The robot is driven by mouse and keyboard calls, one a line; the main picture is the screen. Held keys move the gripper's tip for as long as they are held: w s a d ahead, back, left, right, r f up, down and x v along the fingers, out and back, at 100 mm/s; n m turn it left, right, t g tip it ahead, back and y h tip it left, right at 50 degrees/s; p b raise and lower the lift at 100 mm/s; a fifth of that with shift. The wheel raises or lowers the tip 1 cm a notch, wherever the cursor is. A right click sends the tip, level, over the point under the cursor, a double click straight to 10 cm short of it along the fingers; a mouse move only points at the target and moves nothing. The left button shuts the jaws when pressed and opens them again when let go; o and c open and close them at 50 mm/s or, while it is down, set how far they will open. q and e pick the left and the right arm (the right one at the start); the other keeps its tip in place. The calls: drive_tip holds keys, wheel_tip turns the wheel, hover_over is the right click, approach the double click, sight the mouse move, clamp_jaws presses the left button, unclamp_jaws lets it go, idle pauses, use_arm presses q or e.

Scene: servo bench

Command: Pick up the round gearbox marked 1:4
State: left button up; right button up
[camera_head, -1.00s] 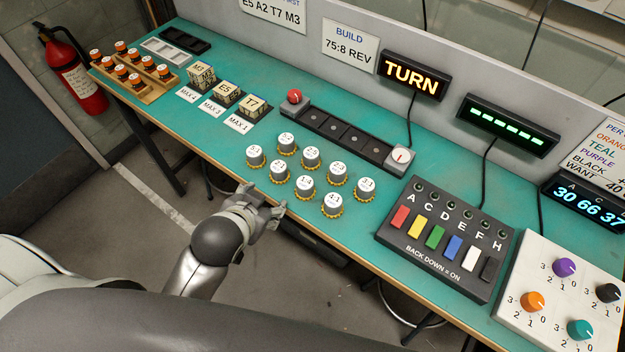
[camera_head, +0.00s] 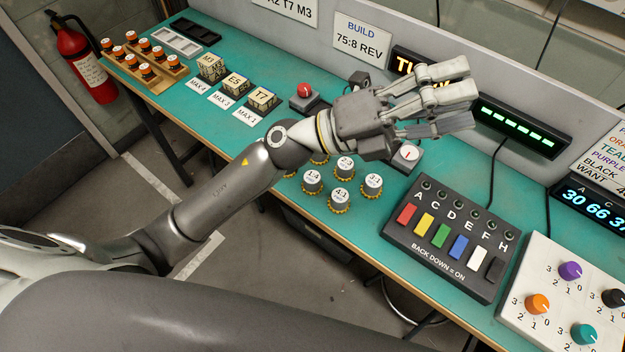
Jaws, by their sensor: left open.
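The round gearbox marked 1:4 (camera_head: 312,182) stands upright on the teal bench, a white-topped cylinder with a yellow toothed base. Gearboxes marked 4:1 (camera_head: 341,199) and 3:1 (camera_head: 372,186) stand beside it, with another (camera_head: 345,167) just behind. My left forearm and wrist hide most of the other gearboxes. My left gripper (camera_head: 448,103) is open and empty, raised above the back of the bench, up and to the right of the 1:4 gearbox and apart from it. My right gripper is not in view.
My left gripper hides much of the TURN sign (camera_head: 404,62) and the dark slotted rail. A switch box (camera_head: 440,252) and a knob panel (camera_head: 555,290) stand at right. Labelled blocks (camera_head: 236,84) and a wooden rack (camera_head: 150,82) stand at left. A red button (camera_head: 304,91) is behind my wrist.

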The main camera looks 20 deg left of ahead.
use_arm(q)
drive_tip(key=s+d+f+m+g+y, duration=0.3)
drive_tip(key=s+f+m+g, duration=0.15)
drive_tip(key=m+g, duration=0.25)
drive_tip(key=m+y, duration=0.5)
drive_tip(key=y, duration=1.4)
approach(312, 176)
drive_tip(key=shift+s+t, duration=0.2)
drive_tip(key=shift+t, duration=0.1)
wheel_tip(312, 176, down, 5)
drive_tip(key=shift+a+r+p, duration=0.1)
drive_tip(key=shift+r+p, duration=0.05)
drive_tip(key=shift+p, duration=0.45)
drive_tip(key=f+p, duration=0.1)
drive_tip(key=f, duration=0.1)
drive_tip(key=f+p, duration=0.1)
drive_tip(key=f, duration=0.1)
drive_tip(key=shift+s+d+f, duration=0.2)
drive_tip(key=shift+d+f, duration=0.05)
drive_tip(key=shift+f, duration=0.7)
drive_tip(key=c, duration=1.1)
drive_tip(key=shift+w, duration=0.1)
drive_tip(key=shift+c, duration=0.3)
